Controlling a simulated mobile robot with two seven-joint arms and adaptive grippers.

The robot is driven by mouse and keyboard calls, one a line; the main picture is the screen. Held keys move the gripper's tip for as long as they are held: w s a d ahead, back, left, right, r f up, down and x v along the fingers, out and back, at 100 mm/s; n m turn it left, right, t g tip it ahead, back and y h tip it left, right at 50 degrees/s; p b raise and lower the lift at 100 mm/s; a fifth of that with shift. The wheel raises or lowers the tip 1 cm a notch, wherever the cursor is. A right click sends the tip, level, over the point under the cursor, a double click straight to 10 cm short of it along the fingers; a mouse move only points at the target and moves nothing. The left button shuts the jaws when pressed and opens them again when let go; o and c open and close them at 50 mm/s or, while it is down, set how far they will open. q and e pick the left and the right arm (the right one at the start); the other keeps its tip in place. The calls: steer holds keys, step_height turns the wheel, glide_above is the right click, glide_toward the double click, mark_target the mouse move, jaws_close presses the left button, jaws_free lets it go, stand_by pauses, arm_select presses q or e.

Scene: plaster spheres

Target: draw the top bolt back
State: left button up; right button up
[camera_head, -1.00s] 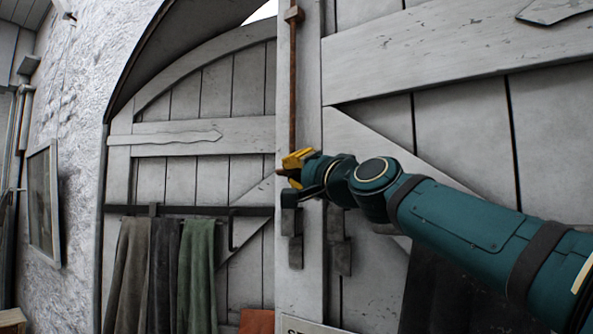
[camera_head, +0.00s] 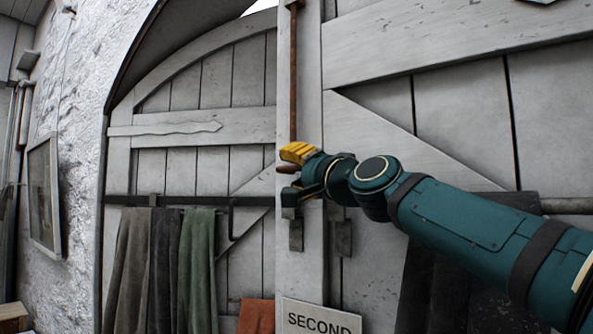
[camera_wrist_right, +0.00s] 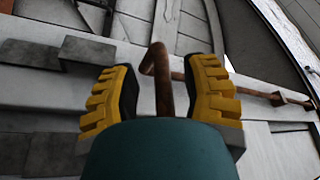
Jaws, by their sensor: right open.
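The top bolt is a rusty brown rod (camera_head: 294,80) running upright along the edge of the right door leaf. Its bent handle (camera_head: 287,169) shows at the rod's lower end, between my right gripper's fingers. My right gripper (camera_head: 291,174) is open at the handle. In the right wrist view, the bolt's bent end (camera_wrist_right: 163,80) stands between the two yellow-padded fingers of the right gripper (camera_wrist_right: 162,92), with gaps visible on both sides. The rod runs off to the right there, partly behind a finger. My left gripper is not in view.
Dark metal brackets (camera_head: 296,236) sit on the door just below the gripper. Cloths (camera_head: 198,265) hang from a dark bar on the left leaf. A sign reading SECOND (camera_head: 320,318) is low on the right leaf. A framed picture (camera_head: 43,195) hangs on the left wall.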

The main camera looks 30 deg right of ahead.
steer(key=v, duration=1.2)
stand_by(0.3)
